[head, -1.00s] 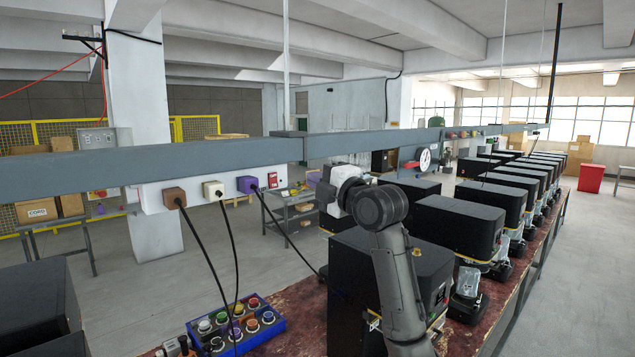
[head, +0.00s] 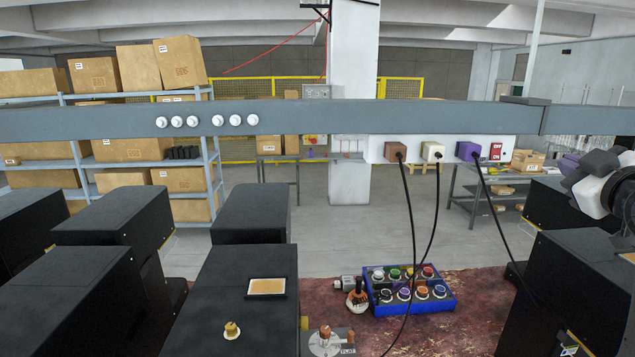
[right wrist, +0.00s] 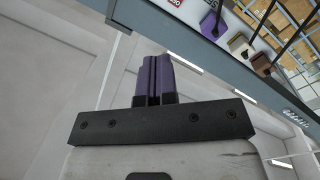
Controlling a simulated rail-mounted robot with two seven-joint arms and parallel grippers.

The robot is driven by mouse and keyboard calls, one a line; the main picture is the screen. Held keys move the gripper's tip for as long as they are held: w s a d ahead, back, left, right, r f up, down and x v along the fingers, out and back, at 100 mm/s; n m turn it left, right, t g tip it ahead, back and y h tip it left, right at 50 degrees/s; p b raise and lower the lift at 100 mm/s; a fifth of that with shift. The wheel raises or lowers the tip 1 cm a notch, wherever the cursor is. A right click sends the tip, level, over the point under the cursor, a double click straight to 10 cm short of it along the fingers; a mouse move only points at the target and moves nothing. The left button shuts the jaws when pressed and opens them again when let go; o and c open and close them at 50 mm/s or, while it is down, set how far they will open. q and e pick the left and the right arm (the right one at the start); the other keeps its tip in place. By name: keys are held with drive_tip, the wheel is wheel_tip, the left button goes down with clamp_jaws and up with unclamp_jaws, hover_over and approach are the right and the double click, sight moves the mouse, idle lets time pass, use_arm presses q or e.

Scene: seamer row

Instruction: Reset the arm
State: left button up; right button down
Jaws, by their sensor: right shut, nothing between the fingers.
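My right gripper (head: 580,166) is at the right edge of the head view, raised beside the grey overhead beam (head: 330,118). Its purple fingers also show in the right wrist view (right wrist: 153,80), shut together with nothing between them. My right arm is partly cut off by the frame edge. My left gripper is in neither view.
A white strip with brown (head: 396,152), white (head: 432,151) and purple (head: 467,150) plugs hangs below the beam, cords running down. A blue button box (head: 408,305) sits on the red bench (head: 470,285). Black machines (head: 240,300) stand left and right. Shelves with cartons (head: 180,62) stand behind.

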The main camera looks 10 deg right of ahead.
drive_tip(key=s+a+r+m+h, duration=0.1)
drive_tip(key=s+a+m, duration=0.3)
drive_tip(key=s+a+f+g+y+p, duration=0.1)
drive_tip(key=s+a+f+g, duration=0.3)
drive_tip(key=f, duration=0.7)
drive_tip(key=s+a+f+t+p, duration=0.1)
drive_tip(key=s+a+f, duration=0.1)
drive_tip(key=a+f, duration=0.65)
drive_tip(key=s+a+f+g+y+p, duration=0.15)
drive_tip(key=a+f, duration=0.25)
drive_tip(key=f, duration=0.8)
drive_tip(key=s+a+f+g+p, duration=0.1)
drive_tip(key=s+f+g, duration=0.4)
drive_tip(key=s+f, duration=0.7)
drive_tip(key=s+a+f+g+y+p, duration=0.1)
drive_tip(key=s+a+f+g, duration=0.2)
drive_tip(key=s+f, duration=1)
drive_tip(key=shift+s+a+g, duration=0.35)
drive_tip(key=shift+s+g, duration=0.6)
drive_tip(key=shift+y, duration=0.25)
